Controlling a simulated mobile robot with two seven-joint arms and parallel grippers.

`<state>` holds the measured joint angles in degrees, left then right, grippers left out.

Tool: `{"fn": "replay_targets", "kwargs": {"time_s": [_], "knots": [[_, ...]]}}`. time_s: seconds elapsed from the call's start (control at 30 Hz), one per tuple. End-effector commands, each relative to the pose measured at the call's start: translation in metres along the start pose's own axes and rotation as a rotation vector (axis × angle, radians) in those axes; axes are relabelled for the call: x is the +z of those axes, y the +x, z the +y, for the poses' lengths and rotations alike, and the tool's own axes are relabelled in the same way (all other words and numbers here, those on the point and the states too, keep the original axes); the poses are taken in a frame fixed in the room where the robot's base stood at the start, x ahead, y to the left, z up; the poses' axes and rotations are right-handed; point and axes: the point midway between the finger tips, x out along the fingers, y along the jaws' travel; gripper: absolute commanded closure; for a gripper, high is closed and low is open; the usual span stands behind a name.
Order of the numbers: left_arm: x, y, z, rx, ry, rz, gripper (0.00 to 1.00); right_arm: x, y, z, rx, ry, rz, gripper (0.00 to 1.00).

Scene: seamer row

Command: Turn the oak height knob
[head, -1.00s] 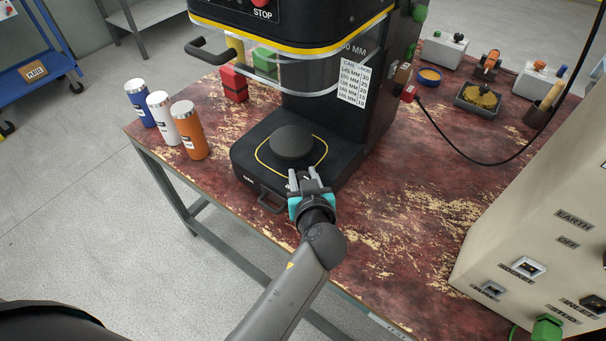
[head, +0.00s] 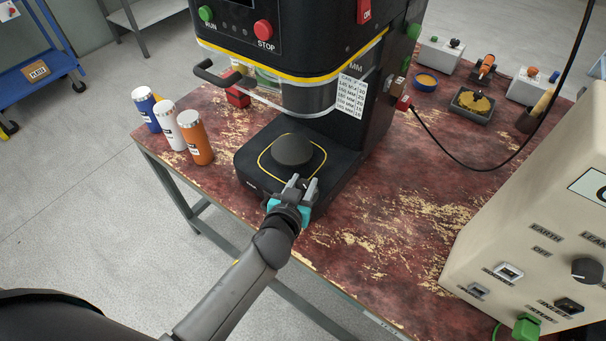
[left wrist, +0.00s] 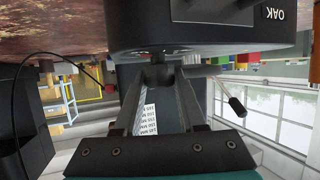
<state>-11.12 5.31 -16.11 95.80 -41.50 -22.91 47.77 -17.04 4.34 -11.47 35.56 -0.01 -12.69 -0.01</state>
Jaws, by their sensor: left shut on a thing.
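The seamer (head: 290,45) stands on the worn red bench, with a round dark plate (head: 293,150) on its black base (head: 255,178). In the left wrist view the fingers of the left gripper (left wrist: 160,76) close on a small dark knob (left wrist: 158,68) at the base. The fingers hide most of it; its turn cannot be read. My right gripper is not in view.
A lever with a black grip (left wrist: 232,98) sticks out close to the fingers. Blue, white and orange tumblers (head: 196,138) stand at the bench's left edge. A beige tester box (head: 545,240) fills the right. A black cable crosses the back right of the bench.

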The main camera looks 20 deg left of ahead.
Motion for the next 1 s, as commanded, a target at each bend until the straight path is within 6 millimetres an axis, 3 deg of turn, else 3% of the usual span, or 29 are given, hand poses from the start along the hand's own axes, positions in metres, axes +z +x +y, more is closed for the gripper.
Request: {"fn": "replay_targets", "kwargs": {"time_s": [0.1,0.4,1.0], "knots": [[-0.007,-0.001,-0.003,0.083,0.042,0.003,1.0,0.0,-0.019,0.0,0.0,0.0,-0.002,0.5],[-0.006,0.001,-0.002,0.246,0.109,0.006,1.0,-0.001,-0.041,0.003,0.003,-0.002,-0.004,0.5],[-0.004,0.002,0.0,0.319,0.134,0.007,1.0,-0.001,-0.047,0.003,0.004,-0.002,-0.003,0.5]]}}
